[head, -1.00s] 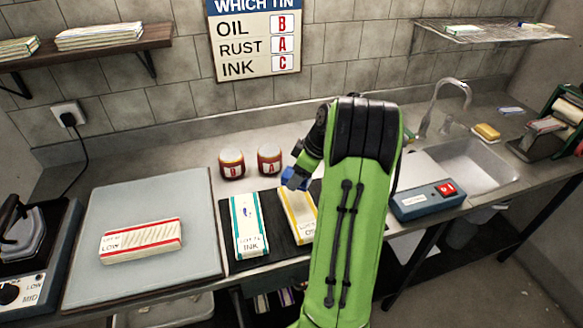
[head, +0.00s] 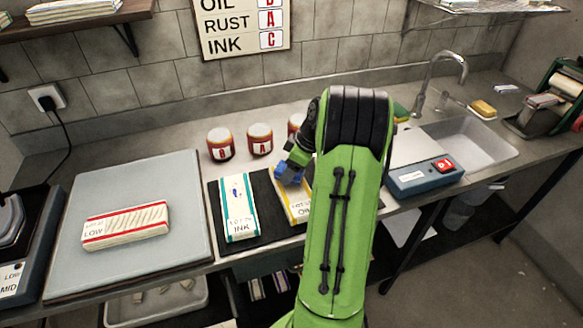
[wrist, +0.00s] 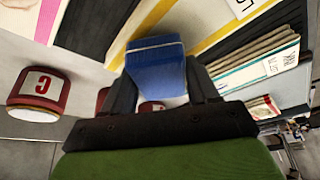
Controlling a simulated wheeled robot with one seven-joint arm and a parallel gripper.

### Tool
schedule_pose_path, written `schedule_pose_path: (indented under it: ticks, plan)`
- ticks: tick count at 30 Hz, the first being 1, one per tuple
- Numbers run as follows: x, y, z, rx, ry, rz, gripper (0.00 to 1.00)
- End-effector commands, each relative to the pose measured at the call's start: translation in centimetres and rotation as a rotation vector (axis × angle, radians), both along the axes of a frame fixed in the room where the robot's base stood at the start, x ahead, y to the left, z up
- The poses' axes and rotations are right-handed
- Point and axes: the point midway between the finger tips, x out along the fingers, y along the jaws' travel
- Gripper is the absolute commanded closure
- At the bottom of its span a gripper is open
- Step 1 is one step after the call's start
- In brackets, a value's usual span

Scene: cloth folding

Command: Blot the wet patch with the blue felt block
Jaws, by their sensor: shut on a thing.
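My gripper (head: 294,163) is shut on the blue felt block (wrist: 155,68). The block also shows in the head view (head: 287,173), over the far end of the yellow-striped cloth (head: 297,202). My arm hides part of that cloth, and I cannot tell whether the block touches it. To its left lies the teal-striped cloth (head: 240,209) marked INK, with small blue marks near its far end. Both cloths lie on a black mat (head: 262,190). I cannot make out a wet patch clearly.
Three red tins (head: 260,140) stand behind the mat; one shows its letter C in the wrist view (wrist: 40,92). A red-striped cloth (head: 126,224) lies on the grey board (head: 180,180) at left. A blue box (head: 425,177) and sink (head: 470,142) are at right.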

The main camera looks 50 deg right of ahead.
Motion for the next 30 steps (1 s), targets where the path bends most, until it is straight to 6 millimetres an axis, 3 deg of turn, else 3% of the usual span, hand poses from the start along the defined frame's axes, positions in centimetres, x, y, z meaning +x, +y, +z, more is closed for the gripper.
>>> schedule_pose_path:
  ticks: [30]
  plan:
    - [0.01, 0.01, -0.87, 0.0, 0.0, 0.0, 0.65]
